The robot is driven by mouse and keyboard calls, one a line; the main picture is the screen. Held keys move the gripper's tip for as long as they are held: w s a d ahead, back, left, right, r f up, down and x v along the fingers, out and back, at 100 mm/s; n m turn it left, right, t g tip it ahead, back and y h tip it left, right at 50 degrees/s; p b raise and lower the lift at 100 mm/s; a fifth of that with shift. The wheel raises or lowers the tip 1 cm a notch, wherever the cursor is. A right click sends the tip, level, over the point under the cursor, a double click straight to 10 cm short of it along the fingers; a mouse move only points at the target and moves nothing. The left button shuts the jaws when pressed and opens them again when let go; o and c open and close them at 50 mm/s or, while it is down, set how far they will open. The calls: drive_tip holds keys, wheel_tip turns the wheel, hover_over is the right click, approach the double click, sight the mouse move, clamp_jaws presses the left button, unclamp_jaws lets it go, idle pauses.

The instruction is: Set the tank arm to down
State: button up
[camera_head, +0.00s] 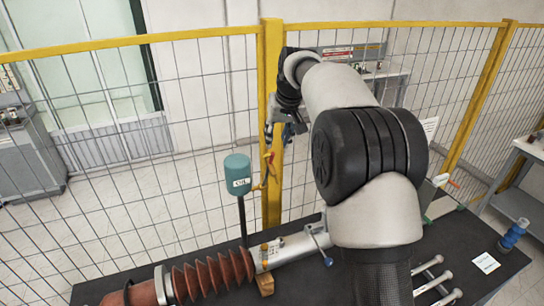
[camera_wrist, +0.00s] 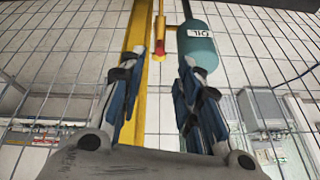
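The teal oil tank (camera_head: 237,173) with a white OIL label stands on a dark pole beside the yellow fence post. In the wrist view the tank (camera_wrist: 197,47) shows upside down at the top. A thin yellow and red arm (camera_head: 268,160) is beside the tank, its red part upward in the head view. In the wrist view the red part (camera_wrist: 160,36) is left of the tank, joined to it by a yellow pipe. My gripper (camera_head: 272,130) is above and near the red part, apparently apart from it. Its fingers (camera_wrist: 153,95) are spread and empty.
A yellow-framed mesh fence (camera_head: 170,39) stands behind the tank. A red-brown ribbed bushing (camera_head: 210,276) lies on the dark table (camera_head: 480,245). A blue-ribbed part (camera_head: 513,234) and several metal pins (camera_head: 430,276) are at right. My arm covers the middle.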

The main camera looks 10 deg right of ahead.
sight(273, 154)
drive_tip(key=p+x, duration=0.1)
drive_tip(key=x, duration=1)
drive_tip(key=shift+c, duration=0.3)
clamp_jaws()
